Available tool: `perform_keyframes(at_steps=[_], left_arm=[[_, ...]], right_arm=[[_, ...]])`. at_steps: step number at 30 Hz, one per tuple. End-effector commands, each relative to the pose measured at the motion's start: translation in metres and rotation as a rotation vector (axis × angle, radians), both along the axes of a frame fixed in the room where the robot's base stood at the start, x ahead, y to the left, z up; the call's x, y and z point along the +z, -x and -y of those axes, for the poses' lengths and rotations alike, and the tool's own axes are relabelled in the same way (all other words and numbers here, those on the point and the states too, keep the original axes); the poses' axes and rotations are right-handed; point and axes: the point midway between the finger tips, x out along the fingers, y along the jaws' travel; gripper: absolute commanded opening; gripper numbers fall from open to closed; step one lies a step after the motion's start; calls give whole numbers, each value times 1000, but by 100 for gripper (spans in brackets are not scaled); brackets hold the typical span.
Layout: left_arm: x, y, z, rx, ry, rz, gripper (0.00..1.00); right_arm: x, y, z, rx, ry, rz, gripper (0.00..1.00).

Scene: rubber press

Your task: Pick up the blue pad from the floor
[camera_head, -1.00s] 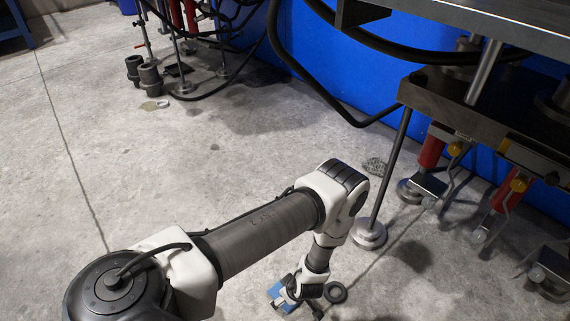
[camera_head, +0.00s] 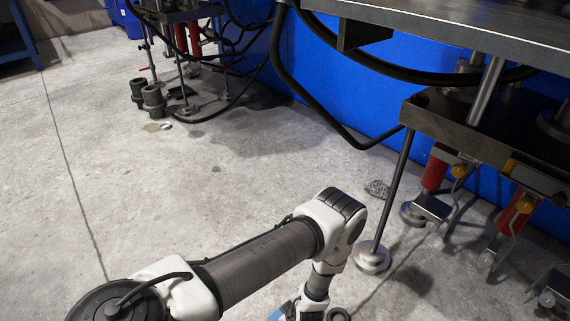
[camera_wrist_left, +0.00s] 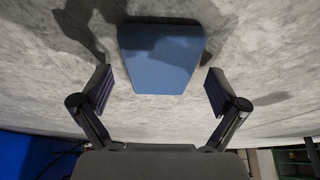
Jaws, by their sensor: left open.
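The blue pad (camera_wrist_left: 162,62) lies flat on the grey floor in the left wrist view. A shadow falls across its upper part. My left gripper (camera_wrist_left: 158,82) is open, with one finger on each side of the pad in the picture. Floor shows between each finger and the pad, and nothing is held. How high the fingers are above the floor is hard to tell. In the head view my left gripper is at the bottom edge and partly cut off. A small blue patch (camera_head: 277,315), seemingly the pad, shows beside it. My right gripper is not in view.
A metal press frame (camera_head: 470,125) stands on the right, with a round foot (camera_head: 371,258) close to my left arm. A black hose (camera_head: 300,95) hangs before the blue panel (camera_head: 345,85). Dark cylinders (camera_head: 153,100) stand at the back left. The floor at left is clear.

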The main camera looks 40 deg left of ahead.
Motion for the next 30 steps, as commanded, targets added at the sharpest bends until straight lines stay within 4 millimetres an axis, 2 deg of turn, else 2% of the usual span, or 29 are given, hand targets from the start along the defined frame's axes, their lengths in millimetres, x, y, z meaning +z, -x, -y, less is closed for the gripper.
perform_keyframes(at_steps=[1, 4, 5, 6, 14, 17, 20, 27, 30], left_arm=[[0, 0, 0, 0, 0, 0, 90], [0, 0, 0, 0, 0, 0, 54], [0, 0, 0, 0, 0, 0, 45], [0, 0, 0, 0, 0, 0, 43], [0, 0, 0, 0, 0, 0, 43], [6, 0, 0, 0, 0, 0, 43], [23, 0, 0, 0, 0, 0, 43], [85, 0, 0, 0, 0, 0, 43], [100, 0, 0, 0, 0, 0, 43]], right_arm=[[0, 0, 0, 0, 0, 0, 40], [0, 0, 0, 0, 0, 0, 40], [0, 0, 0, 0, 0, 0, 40], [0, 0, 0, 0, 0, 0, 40], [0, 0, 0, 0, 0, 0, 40], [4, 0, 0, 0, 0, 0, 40], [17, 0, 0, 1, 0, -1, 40], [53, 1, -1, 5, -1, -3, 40], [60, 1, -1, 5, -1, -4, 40]])
